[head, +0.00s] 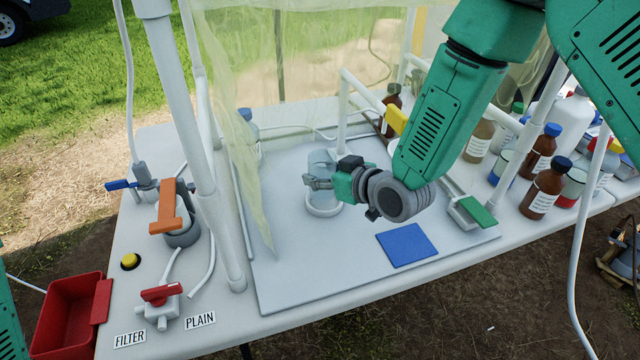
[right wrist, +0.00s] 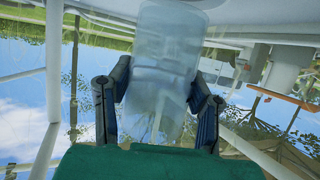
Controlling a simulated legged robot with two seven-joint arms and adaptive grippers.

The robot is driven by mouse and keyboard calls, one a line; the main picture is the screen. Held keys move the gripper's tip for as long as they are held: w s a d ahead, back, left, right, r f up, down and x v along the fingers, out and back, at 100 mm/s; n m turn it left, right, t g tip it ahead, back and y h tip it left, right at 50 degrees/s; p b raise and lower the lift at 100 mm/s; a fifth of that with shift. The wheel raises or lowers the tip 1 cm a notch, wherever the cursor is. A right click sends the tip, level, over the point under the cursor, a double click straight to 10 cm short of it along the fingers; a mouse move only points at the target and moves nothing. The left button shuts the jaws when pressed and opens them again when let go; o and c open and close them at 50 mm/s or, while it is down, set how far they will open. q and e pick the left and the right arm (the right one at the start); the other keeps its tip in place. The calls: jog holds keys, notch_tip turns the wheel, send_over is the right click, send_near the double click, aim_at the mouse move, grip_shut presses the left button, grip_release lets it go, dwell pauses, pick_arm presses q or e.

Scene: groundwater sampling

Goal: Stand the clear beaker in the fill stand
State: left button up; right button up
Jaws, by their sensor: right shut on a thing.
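The clear beaker (head: 322,160) is upright in the middle of the board inside the tent frame. My right gripper (head: 318,183) is shut on its side, coming from the right. In the right wrist view the beaker (right wrist: 165,65) sits between the two dark fingers. Directly below the beaker is a white ring (head: 323,210), which looks like the fill stand's base; a white pipe (head: 344,100) rises behind it. I cannot tell whether the beaker rests in the ring or hangs just above it. My left gripper is out of view; only a bit of green arm shows at lower left.
A blue square pad (head: 406,245) and a green-topped block (head: 476,212) lie to the right. Brown bottles (head: 545,188) crowd the right side. A clear curtain (head: 240,140) and white post (head: 215,190) stand left, beside an orange-handled filter holder (head: 168,207).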

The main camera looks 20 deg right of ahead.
jog(key=f, duration=0.1)
jog(key=d+f, duration=0.1)
jog(key=shift+d+f, duration=0.25)
jog(key=shift+f, duration=0.15)
jog(key=shift+c, duration=0.4)
jog(key=o, duration=1.3)
jog(key=shift+a, duration=0.3)
jog(key=shift+a+r, duration=0.1)
jog(key=shift+a, duration=0.35)
jog(key=shift+s+d+r, duration=0.1)
jog(key=shift+s+d, duration=0.2)
jog(key=shift+d, duration=0.2)
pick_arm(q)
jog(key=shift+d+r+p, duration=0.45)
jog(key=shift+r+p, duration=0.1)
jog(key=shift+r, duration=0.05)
pick_arm(e)
jog(key=v, duration=1.1)
jog(key=shift+s+d, duration=0.15)
jog(key=shift+d, duration=0.05)
